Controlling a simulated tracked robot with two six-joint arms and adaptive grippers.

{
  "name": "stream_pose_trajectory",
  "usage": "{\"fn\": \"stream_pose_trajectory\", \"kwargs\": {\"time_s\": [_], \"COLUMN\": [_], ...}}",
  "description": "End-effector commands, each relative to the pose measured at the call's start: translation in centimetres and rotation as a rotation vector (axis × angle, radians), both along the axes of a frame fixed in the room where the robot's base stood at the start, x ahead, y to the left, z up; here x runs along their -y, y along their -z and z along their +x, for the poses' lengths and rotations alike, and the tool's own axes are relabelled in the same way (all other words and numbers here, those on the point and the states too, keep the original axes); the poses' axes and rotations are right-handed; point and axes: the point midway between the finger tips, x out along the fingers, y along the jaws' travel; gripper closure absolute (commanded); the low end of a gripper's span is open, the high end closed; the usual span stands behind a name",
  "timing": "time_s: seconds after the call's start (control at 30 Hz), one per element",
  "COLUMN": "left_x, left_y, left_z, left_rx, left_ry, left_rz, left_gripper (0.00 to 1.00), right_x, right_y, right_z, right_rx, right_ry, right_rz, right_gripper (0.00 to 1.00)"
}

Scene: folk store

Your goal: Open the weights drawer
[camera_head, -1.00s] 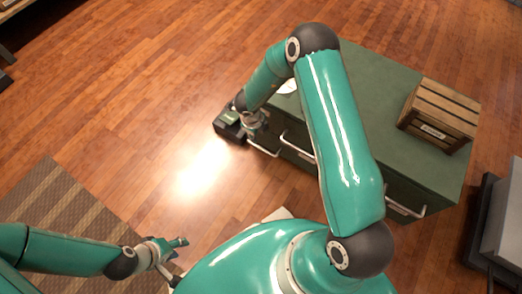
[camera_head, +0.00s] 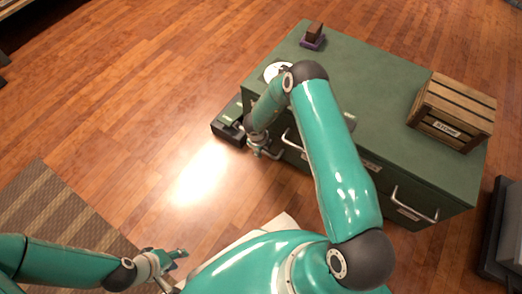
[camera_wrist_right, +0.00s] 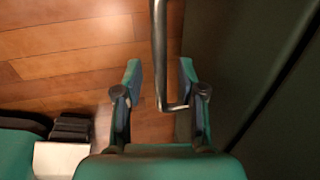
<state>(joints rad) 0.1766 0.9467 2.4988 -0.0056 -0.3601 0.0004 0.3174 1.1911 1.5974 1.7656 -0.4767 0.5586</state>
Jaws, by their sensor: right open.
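A green cabinet (camera_head: 385,95) has several metal handles on its front. One handle (camera_head: 293,145) shows clearly left of my right arm, and another (camera_head: 412,208) is at the right end. I cannot read which drawer is for weights. My right gripper (camera_head: 262,152) is at the leftmost handle. In the right wrist view my right gripper (camera_wrist_right: 160,72) is open, with the handle bar (camera_wrist_right: 160,50) between its fingers and no clear contact. The drawer front there looks closed. My left gripper (camera_head: 178,256) is low at the left, far from the cabinet; its jaw state is unclear.
A wooden crate (camera_head: 452,108) with a label stands on the cabinet's right. A dark box-like thing (camera_head: 229,132) sits at the cabinet's left end.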

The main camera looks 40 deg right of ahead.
Motion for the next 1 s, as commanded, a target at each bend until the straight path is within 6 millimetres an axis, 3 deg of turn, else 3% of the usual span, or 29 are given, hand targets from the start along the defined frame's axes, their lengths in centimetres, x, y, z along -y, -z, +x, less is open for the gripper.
{"fn": "stream_pose_trajectory", "kwargs": {"time_s": [0.27, 0.5, 1.0], "left_x": [0.0, 0.0, 0.0], "left_y": [0.0, 0.01, -0.11], "left_z": [0.0, 0.0, 0.01], "left_rx": [0.0, 0.0, 0.0], "left_ry": [0.0, 0.0, 0.0], "left_rz": [0.0, 0.0, 0.0], "left_gripper": [0.6, 0.6, 0.6], "right_x": [0.04, 0.05, -0.03], "right_y": [0.04, 0.02, -0.01], "right_z": [0.02, 0.01, -0.09], "right_rx": [0.0, 0.0, 0.001], "right_ry": [0.0, 0.001, 0.009], "right_rz": [0.0, 0.0, 0.002], "right_gripper": [0.62, 1.0, 1.0]}}
